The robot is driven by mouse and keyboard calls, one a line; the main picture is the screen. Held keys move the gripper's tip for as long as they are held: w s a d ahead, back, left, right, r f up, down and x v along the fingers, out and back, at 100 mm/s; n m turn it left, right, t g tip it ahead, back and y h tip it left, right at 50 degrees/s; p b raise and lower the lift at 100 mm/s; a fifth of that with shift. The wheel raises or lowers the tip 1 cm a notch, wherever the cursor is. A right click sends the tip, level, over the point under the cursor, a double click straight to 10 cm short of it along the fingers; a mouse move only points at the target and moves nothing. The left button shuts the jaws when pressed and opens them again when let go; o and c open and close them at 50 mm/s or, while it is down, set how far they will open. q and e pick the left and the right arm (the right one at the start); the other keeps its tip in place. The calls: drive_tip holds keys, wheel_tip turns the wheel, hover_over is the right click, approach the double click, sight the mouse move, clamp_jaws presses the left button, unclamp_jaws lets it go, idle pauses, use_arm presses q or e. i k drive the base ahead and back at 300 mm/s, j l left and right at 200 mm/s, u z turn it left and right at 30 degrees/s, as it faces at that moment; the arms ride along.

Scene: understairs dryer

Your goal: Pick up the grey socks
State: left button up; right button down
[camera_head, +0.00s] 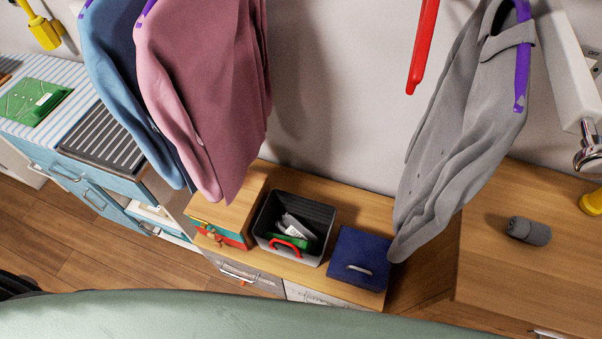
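The grey socks (528,231) show as a small dark grey rolled bundle. They lie on the wooden top (500,270) at the right of the head view, toward its back right part. Nothing covers them in this view. Neither of my grippers is visible in the head view.
A yellow object (592,202) stands right of the socks, below a metal fitting (588,155). A grey shirt (455,135) hangs to their left. A black bin (292,228) and a blue box (359,259) stand on a lower wooden unit. A pale green surface (200,315) crosses the front.

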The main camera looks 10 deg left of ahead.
sight(531, 231)
drive_tip(key=z, duration=1.6)
drive_tip(key=l+u, duration=0.2)
drive_tip(key=u, duration=0.25)
drive_tip(key=i+l+u, duration=0.1)
drive_tip(key=l+u, duration=0.45)
drive_tip(key=u, duration=0.3)
